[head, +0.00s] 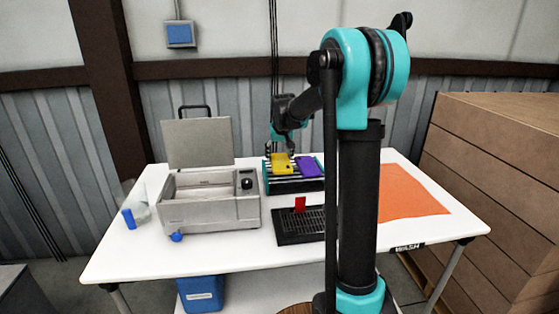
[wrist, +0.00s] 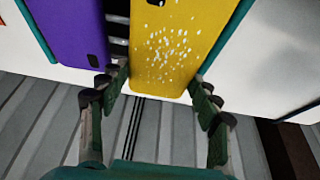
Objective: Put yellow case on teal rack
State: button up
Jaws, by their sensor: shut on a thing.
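The yellow case (head: 281,163) is at the left half of the teal rack (head: 294,186), over its dark slats. I cannot tell whether it rests fully on them. My gripper (head: 281,148) is at its far end. In the wrist view the yellow case (wrist: 165,45) has white specks, and my gripper (wrist: 160,80) is shut on its near end, one finger on each side. The teal rack's edge (wrist: 228,38) shows beside it. The case's underside is hidden.
A purple case (head: 308,166) lies on the rack, right of the yellow one with a narrow gap. A grey open-lidded box (head: 210,212) stands to the left. A black grille tray (head: 290,229) with a red piece (head: 300,204) is in front. An orange mat (head: 413,192) lies right.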

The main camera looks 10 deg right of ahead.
aim_at(281, 163)
jog(key=shift+f, duration=0.95)
jog(key=o, duration=1)
jog(key=shift+f, duration=0.15)
jog(key=shift+o, duration=0.2)
jog(key=v, duration=1.2)
